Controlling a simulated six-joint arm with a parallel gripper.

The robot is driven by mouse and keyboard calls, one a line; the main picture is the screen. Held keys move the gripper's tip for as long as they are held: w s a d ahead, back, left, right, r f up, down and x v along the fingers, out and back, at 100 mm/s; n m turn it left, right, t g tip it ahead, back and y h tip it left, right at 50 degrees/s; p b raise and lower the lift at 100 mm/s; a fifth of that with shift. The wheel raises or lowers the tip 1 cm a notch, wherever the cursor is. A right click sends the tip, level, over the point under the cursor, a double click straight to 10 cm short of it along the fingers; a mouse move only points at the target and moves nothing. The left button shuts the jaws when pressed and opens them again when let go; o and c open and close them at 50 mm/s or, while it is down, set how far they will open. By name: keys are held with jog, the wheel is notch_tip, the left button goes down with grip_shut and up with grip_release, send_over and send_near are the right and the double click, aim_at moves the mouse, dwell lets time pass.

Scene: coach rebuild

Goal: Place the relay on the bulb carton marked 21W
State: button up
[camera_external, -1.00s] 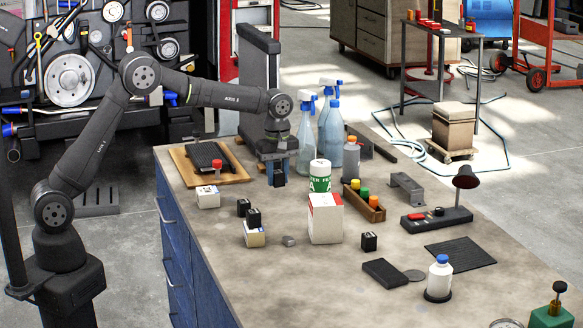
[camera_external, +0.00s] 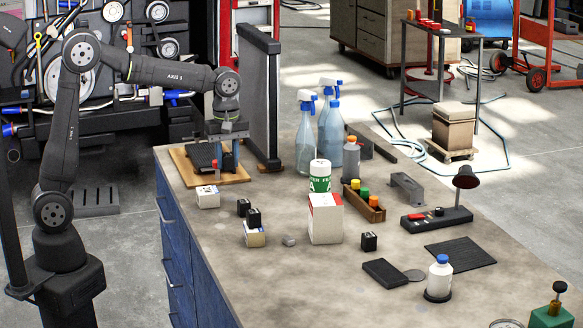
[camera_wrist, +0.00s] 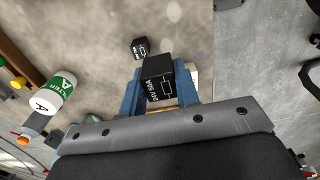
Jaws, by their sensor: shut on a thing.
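My gripper (camera_external: 228,170) is raised at the left of the bench, in front of the wooden board in the external view. In the wrist view, a black relay (camera_wrist: 158,80) with white print is held between the blue fingers. A larger red-and-white carton (camera_external: 325,226) stands to the right. No 21W mark is readable. Part of a pale carton (camera_wrist: 194,76) shows behind the right finger.
Another black block (camera_external: 244,206) stands beside the middle carton, and one more (camera_external: 369,241) further right. A green-and-white filter can (camera_external: 320,175), spray bottles (camera_external: 304,140) and a wooden tray (camera_external: 352,199) stand behind. A tall dark panel (camera_external: 261,95) rises near the arm.

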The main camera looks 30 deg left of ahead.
jog(key=s+a, duration=0.3)
jog(key=a, duration=0.2)
send_over(207, 190)
notch_tip(207, 190, down, 6)
jog(key=shift+f, duration=2.2)
jog(key=shift+f, duration=0.1)
jog(key=o, duration=1)
jog(key=shift+c, duration=0.2)
notch_tip(207, 190, up, 12)
